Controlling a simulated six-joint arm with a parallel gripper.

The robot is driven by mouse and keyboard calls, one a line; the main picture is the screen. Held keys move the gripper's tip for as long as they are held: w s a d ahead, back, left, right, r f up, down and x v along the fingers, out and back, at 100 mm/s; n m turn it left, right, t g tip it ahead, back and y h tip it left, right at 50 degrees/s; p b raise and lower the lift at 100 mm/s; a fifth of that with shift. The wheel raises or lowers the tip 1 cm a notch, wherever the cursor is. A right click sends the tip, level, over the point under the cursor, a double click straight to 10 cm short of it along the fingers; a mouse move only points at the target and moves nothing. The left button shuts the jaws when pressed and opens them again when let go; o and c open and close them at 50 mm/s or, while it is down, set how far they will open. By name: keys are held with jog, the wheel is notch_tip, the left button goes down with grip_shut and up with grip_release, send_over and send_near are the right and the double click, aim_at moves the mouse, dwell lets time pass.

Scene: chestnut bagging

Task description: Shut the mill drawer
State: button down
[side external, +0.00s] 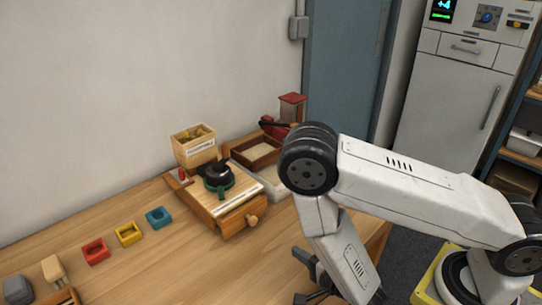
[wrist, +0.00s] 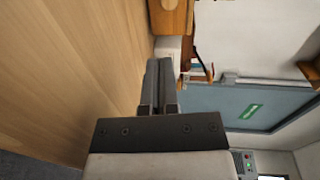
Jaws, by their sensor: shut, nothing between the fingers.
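The wooden mill (side external: 207,200) stands on the table in the side view, with a dark, green-ringed part on top. Its drawer (side external: 240,220) has a round wooden knob (side external: 252,220) facing the near right. A pale strip shows along the top by the drawer front; I cannot tell how far the drawer stands out. My gripper (side external: 302,277) is low at the bottom of the side view, right of and nearer than the knob, clear of it. In the wrist view my gripper (wrist: 159,68) has its fingers together and empty, below a wooden piece (wrist: 171,17) cut off by the top edge.
A labelled wooden box (side external: 195,150) stands behind the mill. A brown tray (side external: 257,152), a pale tray (side external: 272,180) and a red container (side external: 292,107) are behind and right. Red (side external: 95,251), yellow (side external: 129,233) and blue (side external: 158,217) blocks lie left. The table's front middle is clear.

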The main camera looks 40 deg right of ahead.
aim_at(255, 221)
jog(key=shift+s+a+r+t+y, duration=0.15)
jog(key=shift+s+t+y, duration=0.15)
jog(key=shift+s+t, duration=0.35)
jog(key=w, duration=1.3)
jog(key=shift+w+a+f, duration=0.25)
jog(key=shift+w+f, duration=0.1)
jog(key=shift+w, duration=0.05)
jog(key=shift+w, duration=0.1)
jog(key=shift+w, duration=1.95)
jog(key=shift+s, duration=0.1)
jog(key=s, duration=1.4)
jog(key=shift+s+d+r, duration=0.2)
jog(key=shift+d+r, duration=0.05)
jog(key=shift+r, duration=0.1)
